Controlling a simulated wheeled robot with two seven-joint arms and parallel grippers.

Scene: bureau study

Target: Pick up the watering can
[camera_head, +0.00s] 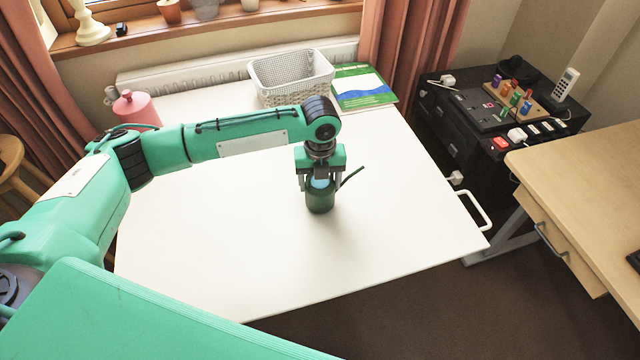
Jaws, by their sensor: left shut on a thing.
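The watering can (320,202) is small and dark green, with a thin spout rising to the right. It is upright at the middle of the white table (230,265). I cannot tell whether its base touches the table. My left gripper (320,183) points straight down from above and is shut on the can's upper part. Its fingers hide some of the can's top. My right gripper is out of view.
A black cabinet (455,150) and a wooden desk (590,175) are at right. The table's front is clear.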

